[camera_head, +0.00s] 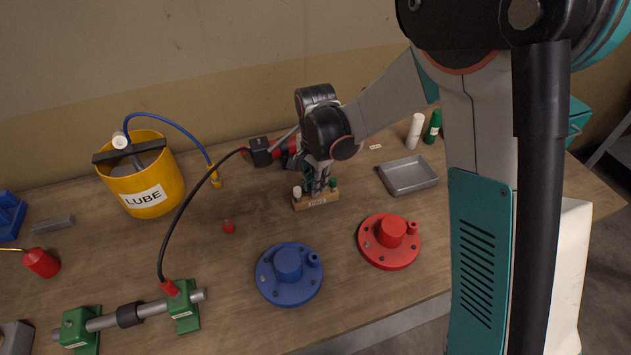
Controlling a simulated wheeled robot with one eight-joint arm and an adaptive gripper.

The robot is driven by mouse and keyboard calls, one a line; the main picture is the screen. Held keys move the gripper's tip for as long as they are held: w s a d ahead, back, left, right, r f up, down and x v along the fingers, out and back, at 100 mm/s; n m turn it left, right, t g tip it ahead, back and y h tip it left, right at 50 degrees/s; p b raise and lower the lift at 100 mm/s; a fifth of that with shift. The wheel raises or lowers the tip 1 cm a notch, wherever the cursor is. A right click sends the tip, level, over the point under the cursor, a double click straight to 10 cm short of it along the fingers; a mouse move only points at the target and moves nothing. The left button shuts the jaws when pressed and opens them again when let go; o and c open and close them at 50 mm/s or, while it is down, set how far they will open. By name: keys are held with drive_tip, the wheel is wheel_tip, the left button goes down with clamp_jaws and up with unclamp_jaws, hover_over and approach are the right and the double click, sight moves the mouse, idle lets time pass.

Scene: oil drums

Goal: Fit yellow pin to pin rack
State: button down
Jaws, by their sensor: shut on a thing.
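The pin rack (316,200) is a small wooden block with a label on its front, near the middle of the table. A white-topped pin (297,192) stands at its left end and a green-topped pin (333,183) at its right end. My gripper (318,187) points down at the middle of the rack, between these two pins. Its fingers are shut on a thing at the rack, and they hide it. I cannot make out the yellow pin's colour there, or how deep it sits.
A red flange (391,241) and a blue flange (288,274) lie in front of the rack. A grey tray (408,188) is to the right. A yellow lube bucket (153,188) stands left, with hoses crossing the table. Bare table lies directly left of the rack.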

drive_tip(key=shift+f+b, duration=0.5)
drive_tip(key=shift+f, duration=0.15)
drive_tip(key=c, duration=1.5)
unclamp_jaws()
drive_tip(key=shift+r, duration=0.15)
wheel_tip(320, 180, up, 12)
drive_tip(key=shift+f, duration=0.1)
